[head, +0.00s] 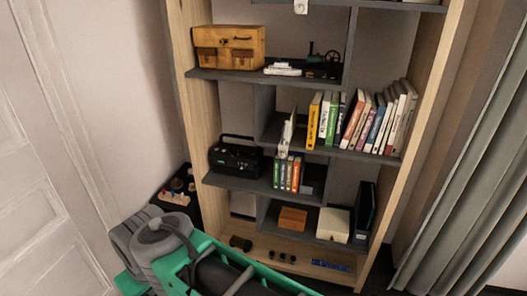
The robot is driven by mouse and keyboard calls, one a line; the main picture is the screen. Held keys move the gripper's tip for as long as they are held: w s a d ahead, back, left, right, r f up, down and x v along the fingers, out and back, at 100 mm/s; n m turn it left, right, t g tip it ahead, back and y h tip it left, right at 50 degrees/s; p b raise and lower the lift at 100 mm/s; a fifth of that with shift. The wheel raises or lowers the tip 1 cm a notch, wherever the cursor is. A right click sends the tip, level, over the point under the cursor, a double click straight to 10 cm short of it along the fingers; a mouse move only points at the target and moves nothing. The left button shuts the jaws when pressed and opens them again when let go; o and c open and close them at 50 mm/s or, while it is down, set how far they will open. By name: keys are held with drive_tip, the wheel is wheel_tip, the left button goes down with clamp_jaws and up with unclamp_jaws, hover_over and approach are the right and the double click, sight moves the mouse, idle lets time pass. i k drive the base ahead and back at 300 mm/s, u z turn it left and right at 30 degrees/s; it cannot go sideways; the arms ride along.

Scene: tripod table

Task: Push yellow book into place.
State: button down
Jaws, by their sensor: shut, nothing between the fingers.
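The yellow book (313,121) stands upright at the left end of a row of books on the middle right shelf (352,154) of the bookcase. Its lower front edge looks slightly nearer to me than the green-spined book (333,119) close to its right, but I cannot tell exactly how far it sticks out. Only green, grey and black parts of my own arm show at the bottom of the head view, well below and left of the book.
A white upright object (287,136) stands left of the yellow book. Leaning books (381,125) fill the right. A black radio (235,158) and short books (288,172) sit lower left. A yellow-brown case (229,47) is above. A curtain (465,170) hangs at right.

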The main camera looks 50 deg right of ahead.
sight(315, 105)
drive_tip(key=u, duration=0.15)
drive_tip(key=i, duration=1.3)
drive_tip(key=z, duration=1.6)
drive_tip(key=i, duration=0.8)
drive_tip(key=z, duration=0.9)
